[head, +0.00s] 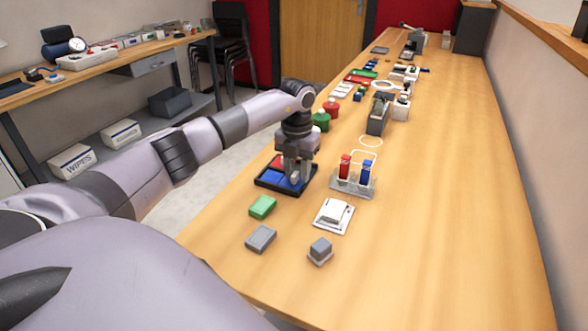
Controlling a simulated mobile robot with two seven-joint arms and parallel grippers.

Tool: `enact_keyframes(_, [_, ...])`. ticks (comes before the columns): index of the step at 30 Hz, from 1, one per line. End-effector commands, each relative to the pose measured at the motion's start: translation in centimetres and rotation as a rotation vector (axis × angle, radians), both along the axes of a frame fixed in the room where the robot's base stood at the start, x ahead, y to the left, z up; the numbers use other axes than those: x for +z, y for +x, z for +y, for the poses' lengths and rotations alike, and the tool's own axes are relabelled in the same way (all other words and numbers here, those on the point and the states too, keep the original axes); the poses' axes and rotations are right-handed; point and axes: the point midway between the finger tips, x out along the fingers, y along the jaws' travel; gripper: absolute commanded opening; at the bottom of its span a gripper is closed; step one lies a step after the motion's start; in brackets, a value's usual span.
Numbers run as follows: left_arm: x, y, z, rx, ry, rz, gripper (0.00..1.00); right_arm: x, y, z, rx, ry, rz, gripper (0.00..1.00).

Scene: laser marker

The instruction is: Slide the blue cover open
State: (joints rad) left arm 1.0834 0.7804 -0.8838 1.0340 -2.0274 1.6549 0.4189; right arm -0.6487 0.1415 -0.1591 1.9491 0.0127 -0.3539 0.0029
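My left gripper (296,178) points down over a black tray (262,183) near the table's left edge. The tray has red and blue areas in it; the blue area (275,178) lies flat beside and under the fingers. I cannot tell whether this blue area is the blue cover, or whether the fingers touch it. The fingers are small here and partly merge with the tray, so their opening is unclear. Another blue piece (366,173) stands upright beside a red one (344,166) in a grey holder (352,188) to the right. My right gripper is out of view.
A green block (262,207), a grey block (261,239), a white item on a plate (334,215) and a small grey block on a base (320,250) lie in front. A dark grey device (378,115) stands farther back. The table's right side is clear.

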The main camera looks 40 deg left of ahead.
Motion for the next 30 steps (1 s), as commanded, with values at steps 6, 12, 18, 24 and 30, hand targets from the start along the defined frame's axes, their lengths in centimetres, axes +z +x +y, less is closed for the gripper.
enact_keyframes(6, [-0.1,-0.1,0.1,0.001,0.003,0.005,0.39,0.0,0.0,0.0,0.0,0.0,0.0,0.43])
enact_keyframes(12, [0.8,-0.1,0.2,0.002,0.004,0.003,0.39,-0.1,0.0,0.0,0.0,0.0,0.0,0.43])
enact_keyframes(18, [4.1,0.0,0.1,-0.001,0.004,0.001,0.39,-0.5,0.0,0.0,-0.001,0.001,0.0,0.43])
enact_keyframes(24, [6.5,0.0,0.1,0.0,0.002,0.003,0.39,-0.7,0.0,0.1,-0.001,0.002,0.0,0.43])
enact_keyframes(30, [7.1,-0.1,0.1,0.0,0.002,0.004,0.39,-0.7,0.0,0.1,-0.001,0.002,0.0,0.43])
